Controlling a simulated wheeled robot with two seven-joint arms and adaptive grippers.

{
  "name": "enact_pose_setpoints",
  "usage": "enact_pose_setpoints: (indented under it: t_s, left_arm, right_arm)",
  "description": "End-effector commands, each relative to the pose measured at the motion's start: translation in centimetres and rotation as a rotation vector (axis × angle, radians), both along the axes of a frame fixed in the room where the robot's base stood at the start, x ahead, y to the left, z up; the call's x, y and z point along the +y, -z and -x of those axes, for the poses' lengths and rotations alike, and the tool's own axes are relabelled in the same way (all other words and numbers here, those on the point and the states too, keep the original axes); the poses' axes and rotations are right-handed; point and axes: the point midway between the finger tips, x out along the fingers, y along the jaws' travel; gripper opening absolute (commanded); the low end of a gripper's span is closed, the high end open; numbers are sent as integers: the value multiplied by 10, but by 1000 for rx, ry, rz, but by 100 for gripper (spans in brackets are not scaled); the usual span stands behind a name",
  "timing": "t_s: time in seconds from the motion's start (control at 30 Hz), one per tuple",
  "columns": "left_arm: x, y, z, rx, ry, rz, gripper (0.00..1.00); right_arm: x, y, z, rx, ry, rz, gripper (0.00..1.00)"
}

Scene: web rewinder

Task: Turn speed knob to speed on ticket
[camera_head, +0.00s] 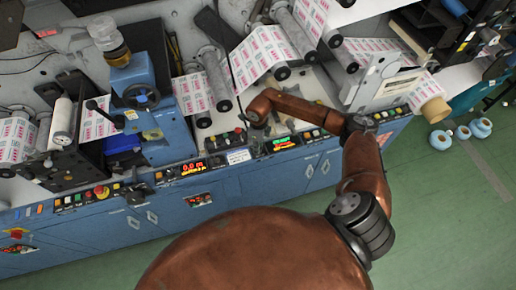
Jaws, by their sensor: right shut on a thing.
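My right gripper (258,136) is small and dark at the end of my copper-coloured right arm. It points down at the sloped control panel (220,166), between a red digital display (192,168) and a green-lit display (284,143). It is shut at the place of the speed knob, which the fingers hide. A small white label (237,157) lies on the panel just left of the gripper; its writing is too small to read, and I cannot tell whether it is the ticket. My left gripper is not in view.
Printed web (262,52) runs over several rollers behind the panel. A blue clamp unit (142,95) stands to the left. A red button (101,192) is on the left panel. Blue rolls (440,140) lie on the open green floor at right.

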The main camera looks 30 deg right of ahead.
Motion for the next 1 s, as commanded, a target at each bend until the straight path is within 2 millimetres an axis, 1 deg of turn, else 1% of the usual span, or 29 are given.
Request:
enact_pose_setpoints:
  t_s: [0.03, 0.1, 0.4, 0.6, 0.97, 1.0]
  left_arm:
    - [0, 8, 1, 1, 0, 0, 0]
    - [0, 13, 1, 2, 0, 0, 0]
    - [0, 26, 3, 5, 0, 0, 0]
    - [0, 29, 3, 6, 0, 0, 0]
    - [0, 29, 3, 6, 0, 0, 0]
    - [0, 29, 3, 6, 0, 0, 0]
  right_arm:
    - [-1, 3, -1, -1, -32, 2, 0]
    - [-1, 3, 0, -1, -78, 2, 0]
    - [-1, 2, 0, 2, -222, 1, 0]
    - [0, 0, 0, 0, -260, 0, 0]
    - [0, 0, 0, 0, -265, 0, 0]
    - [0, 0, 0, 0, -265, 0, 24]
